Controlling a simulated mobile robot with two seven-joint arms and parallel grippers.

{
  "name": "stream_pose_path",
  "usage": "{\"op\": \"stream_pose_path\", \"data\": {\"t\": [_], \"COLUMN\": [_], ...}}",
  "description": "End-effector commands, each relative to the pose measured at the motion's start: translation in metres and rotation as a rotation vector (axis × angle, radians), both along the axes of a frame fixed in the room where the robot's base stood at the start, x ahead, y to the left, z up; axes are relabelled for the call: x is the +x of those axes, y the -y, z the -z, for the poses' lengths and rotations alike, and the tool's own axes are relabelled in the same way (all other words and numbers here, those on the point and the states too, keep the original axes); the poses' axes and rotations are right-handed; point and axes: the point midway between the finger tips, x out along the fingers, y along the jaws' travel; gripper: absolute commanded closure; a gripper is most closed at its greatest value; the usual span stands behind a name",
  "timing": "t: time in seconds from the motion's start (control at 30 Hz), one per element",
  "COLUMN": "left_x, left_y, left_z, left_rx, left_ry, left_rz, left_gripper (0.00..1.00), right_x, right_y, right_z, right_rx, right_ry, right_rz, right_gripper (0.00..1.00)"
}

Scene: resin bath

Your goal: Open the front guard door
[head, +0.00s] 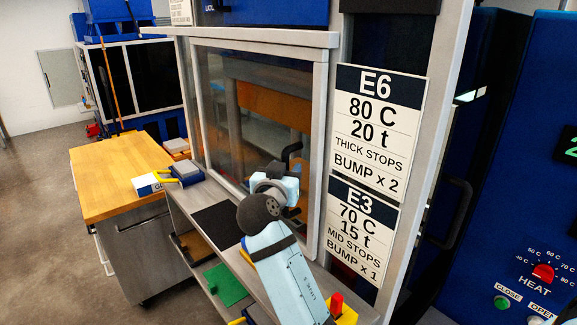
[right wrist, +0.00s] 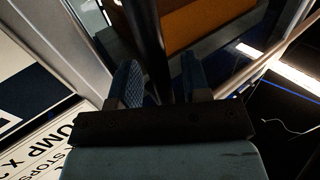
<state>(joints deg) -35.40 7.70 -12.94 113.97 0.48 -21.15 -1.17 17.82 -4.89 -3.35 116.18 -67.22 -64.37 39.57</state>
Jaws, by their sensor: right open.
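The front guard door (head: 319,120) is a large clear panel in a light grey frame, and it looks closed. A black bar handle (head: 287,152) is on the right part of the door, partly hidden by my right gripper. My right gripper (head: 291,187) is at the handle, with its fingertips mostly hidden behind the wrist. In the right wrist view, the two fingers of the gripper (right wrist: 162,82) are apart, and the black handle bar (right wrist: 148,35) runs between them. I cannot tell whether either finger touches the bar. My left gripper is not in view.
Signs E6 (head: 376,125) and E3 (head: 360,230) are on the post right of the door. A grey ledge (head: 185,203) with a black mat (head: 218,224) runs below the door. A wooden-topped cabinet (head: 110,172) stands left. A blue control panel (head: 530,190) is at right.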

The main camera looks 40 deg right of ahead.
Motion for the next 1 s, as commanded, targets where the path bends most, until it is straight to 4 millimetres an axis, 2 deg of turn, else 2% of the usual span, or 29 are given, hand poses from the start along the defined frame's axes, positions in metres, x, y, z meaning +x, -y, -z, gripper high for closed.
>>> {"op": "stream_pose_path", "data": {"t": [0.4, 0.43, 0.6, 1.0], "left_x": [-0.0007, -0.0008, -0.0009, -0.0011], "left_y": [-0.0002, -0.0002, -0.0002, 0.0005], "left_z": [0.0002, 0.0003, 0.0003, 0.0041], "left_rx": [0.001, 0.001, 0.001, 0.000], "left_ry": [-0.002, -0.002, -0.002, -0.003], "left_rz": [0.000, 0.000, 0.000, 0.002], "left_gripper": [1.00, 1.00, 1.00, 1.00], "right_x": [-0.0009, -0.0008, -0.0008, 0.0067], "right_y": [-0.0010, -0.0009, -0.0009, 0.0050], "right_z": [0.0001, 0.0002, 0.0001, 0.0005], "right_rx": [0.000, 0.000, 0.000, -0.001], "right_ry": [0.000, 0.000, 0.000, 0.000], "right_rz": [0.001, 0.001, 0.001, 0.002], "right_gripper": [0.57, 0.59, 0.98, 1.00]}}
